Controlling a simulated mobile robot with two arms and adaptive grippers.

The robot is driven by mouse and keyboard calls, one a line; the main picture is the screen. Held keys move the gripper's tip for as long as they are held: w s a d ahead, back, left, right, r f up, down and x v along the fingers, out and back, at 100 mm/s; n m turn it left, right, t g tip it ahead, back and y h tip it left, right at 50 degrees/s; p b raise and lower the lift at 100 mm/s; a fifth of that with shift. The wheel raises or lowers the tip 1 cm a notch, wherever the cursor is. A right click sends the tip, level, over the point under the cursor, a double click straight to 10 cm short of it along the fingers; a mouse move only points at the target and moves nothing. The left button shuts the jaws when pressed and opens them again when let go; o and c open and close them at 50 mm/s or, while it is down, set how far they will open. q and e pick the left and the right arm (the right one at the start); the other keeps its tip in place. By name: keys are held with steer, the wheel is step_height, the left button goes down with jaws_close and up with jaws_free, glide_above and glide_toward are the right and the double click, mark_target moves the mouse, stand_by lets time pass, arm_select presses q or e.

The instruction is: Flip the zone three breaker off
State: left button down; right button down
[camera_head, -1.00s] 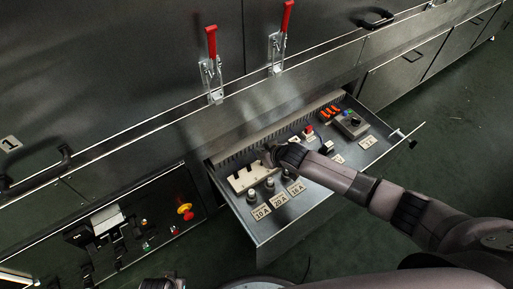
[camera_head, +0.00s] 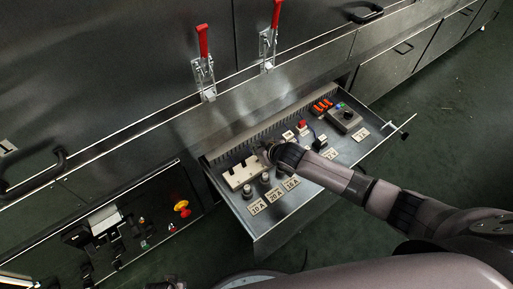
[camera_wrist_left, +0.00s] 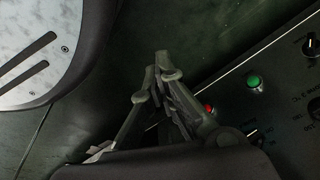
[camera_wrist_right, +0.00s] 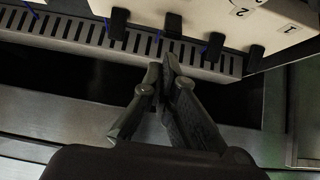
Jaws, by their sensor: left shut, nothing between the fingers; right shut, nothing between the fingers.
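The cream breaker block (camera_head: 241,174) sits at the left end of the open drawer. It fills the top of the right wrist view (camera_wrist_right: 225,18), with several black levers along its edge, one of them mid-left (camera_wrist_right: 173,24). Upside-down labels "2" and "1" are legible; no "3" is legible. My right gripper (camera_head: 266,152) is at the block's right end, partly hidden by its wrist. In its wrist view the fingertips (camera_wrist_right: 165,62) are shut and empty, just below the levers, with no clear contact. My left gripper (camera_wrist_left: 162,65) is shut and empty beside a lower control panel (camera_wrist_left: 272,108).
A slotted duct (camera_wrist_right: 60,28) runs along the drawer's back. Fuse holders (camera_head: 265,177) and label plates stand in front of the block. Red-handled clamps (camera_head: 203,45) rise behind.

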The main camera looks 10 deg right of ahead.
steer(key=shift+r+p, duration=0.3)
steer(key=shift+r, duration=0.15)
arm_select(q)
steer(key=s+f, duration=0.2)
steer(key=shift+s+f, duration=0.1)
steer(key=shift+f, duration=0.25)
steer(key=shift+s, duration=0.1)
steer(key=shift+a, duration=0.1)
arm_select(e)
steer(key=v, duration=1.2)
